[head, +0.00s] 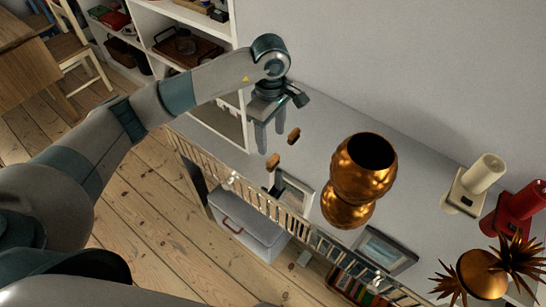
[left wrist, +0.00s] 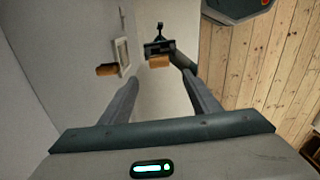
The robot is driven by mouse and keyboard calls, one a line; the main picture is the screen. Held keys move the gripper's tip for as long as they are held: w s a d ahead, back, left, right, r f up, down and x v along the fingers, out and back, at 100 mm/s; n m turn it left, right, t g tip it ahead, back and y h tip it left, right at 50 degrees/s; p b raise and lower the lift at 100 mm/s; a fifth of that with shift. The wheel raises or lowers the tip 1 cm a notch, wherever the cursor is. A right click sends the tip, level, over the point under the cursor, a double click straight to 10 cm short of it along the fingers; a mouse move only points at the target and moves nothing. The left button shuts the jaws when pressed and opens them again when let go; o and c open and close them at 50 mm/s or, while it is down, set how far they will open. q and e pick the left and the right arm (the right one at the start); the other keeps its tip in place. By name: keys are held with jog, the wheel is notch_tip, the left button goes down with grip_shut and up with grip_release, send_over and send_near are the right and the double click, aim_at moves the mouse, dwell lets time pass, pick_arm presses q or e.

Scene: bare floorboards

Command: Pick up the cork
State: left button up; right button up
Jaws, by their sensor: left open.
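Two small brown cork-like pieces are on the grey shelf top. One cork (head: 294,136) is nearer the wall and shows at left in the left wrist view (left wrist: 106,69). The other cork (head: 273,161) is nearer the front edge, and in the left wrist view (left wrist: 158,62) it appears beyond and between my fingertips, beside a dark object (left wrist: 158,46). My left gripper (head: 270,138) is open and empty, pointing down near both corks. Its fingers also show in the left wrist view (left wrist: 160,80). Contact with the shelf or corks cannot be told. My right gripper is out of view.
A picture frame (head: 297,192) and a copper vase (head: 366,170) stand right of the corks. Farther right are a cream object (head: 482,174), a red one (head: 524,203) and a spiky plant-like ornament (head: 482,275). A white shelf unit (head: 222,122) stands behind my left arm.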

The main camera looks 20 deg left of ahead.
aim_at(273, 158)
pick_arm(q)
notch_tip(273, 158, down, 2)
jog(key=shift+f+p, duration=0.1)
jog(key=shift+p, duration=0.25)
jog(key=shift+f, duration=0.6)
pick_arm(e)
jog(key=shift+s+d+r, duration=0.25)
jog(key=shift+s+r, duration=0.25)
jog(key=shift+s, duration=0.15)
pick_arm(q)
jog(key=shift+d+f+p, duration=0.15)
jog(key=shift+f+p, duration=0.55)
jog(key=shift+p, duration=0.1)
notch_tip(273, 158, down, 3)
jog(key=shift+d+r+p, duration=0.1)
jog(key=shift+d+p, duration=0.05)
jog(key=shift+p, duration=0.55)
jog(key=shift+f, duration=0.5)
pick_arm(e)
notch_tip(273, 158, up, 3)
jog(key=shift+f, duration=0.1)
pick_arm(q)
jog(key=c, duration=1.1)
